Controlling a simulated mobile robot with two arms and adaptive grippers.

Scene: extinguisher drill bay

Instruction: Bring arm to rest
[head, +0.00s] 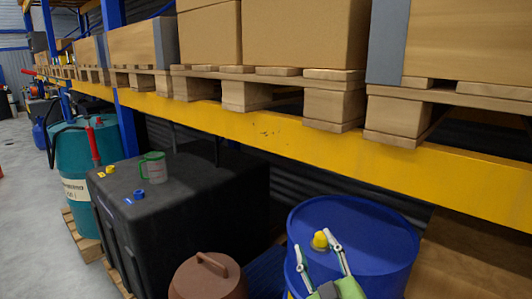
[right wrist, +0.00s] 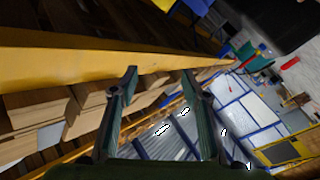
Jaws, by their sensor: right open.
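My right gripper (head: 314,241) shows at the bottom of the head view, in front of the blue drum. Its two pale fingers are spread apart, with a green body below them. In the right wrist view the gripper (right wrist: 158,74) has dark fingers wide apart with nothing between them. Most of my right arm is outside the head view. My left gripper and arm are not in view.
A blue drum (head: 352,225) with a yellow cap stands behind my right gripper. A brown lidded container (head: 208,280) and a black tank (head: 190,205) bearing a green mug (head: 153,169) are to the left. A yellow shelf beam (head: 300,140) crosses above. Grey floor (head: 22,200) is open at far left.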

